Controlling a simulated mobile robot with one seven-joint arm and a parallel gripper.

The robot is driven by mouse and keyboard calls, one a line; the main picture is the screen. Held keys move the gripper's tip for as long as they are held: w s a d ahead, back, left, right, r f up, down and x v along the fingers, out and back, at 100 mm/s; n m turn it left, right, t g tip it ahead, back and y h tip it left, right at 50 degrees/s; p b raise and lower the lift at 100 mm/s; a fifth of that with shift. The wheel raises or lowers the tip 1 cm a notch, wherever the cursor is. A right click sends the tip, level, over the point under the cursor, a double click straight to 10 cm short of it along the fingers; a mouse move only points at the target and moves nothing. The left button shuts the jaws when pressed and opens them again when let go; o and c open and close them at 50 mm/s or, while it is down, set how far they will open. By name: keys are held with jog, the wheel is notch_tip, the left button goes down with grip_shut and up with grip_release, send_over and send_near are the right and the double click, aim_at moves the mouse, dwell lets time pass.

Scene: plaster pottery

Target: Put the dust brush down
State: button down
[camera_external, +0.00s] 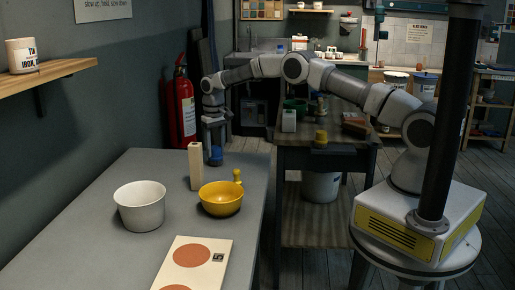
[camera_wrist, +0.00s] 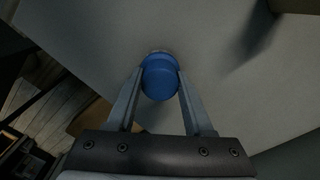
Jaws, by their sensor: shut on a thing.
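My gripper (camera_external: 214,144) points down over the far right end of the grey table (camera_external: 95,220). It is shut on a blue, rounded thing, which I take to be the dust brush (camera_external: 215,157). In the wrist view the round blue top of the brush (camera_wrist: 160,76) sits between the two fingertips, with a paler edge behind it. The brush's lower part is mostly hidden. It is at or just above the tabletop; I cannot tell whether it touches.
A tall cream block (camera_external: 195,166) stands just left of the brush. In front are a yellow bowl (camera_external: 220,203) with a yellow knobbed piece, a white bowl (camera_external: 140,210) and a cream board (camera_external: 190,262) with brown discs. The table's left part is clear.

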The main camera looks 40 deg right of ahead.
jog(key=shift+f, duration=0.2)
jog(key=shift+c, duration=1.4)
grip_release()
jog(key=shift+r, duration=0.1)
notch_tip(320, 180, up, 13)
notch_tip(320, 180, up, 12)
jog(key=t, duration=0.1)
send_over(216, 147)
jog(key=s+d, duration=0.4)
jog(key=s, duration=0.1)
jog(key=s+d+r+t, duration=0.2)
jog(key=s+d+r, duration=0.3)
jog(key=s+r, duration=0.55)
jog(key=s+d+f+t, duration=0.1)
jog(key=s+d+f, duration=0.1)
jog(key=s, duration=0.7)
jog(key=s+d+f, duration=0.2)
jog(key=s, duration=0.7)
jog(key=s+d+f+t, duration=0.1)
jog(key=s+d+f, duration=0.1)
jog(key=s, duration=0.8)
jog(key=shift+f+t+p, duration=0.3)
jog(key=shift+p, duration=0.1)
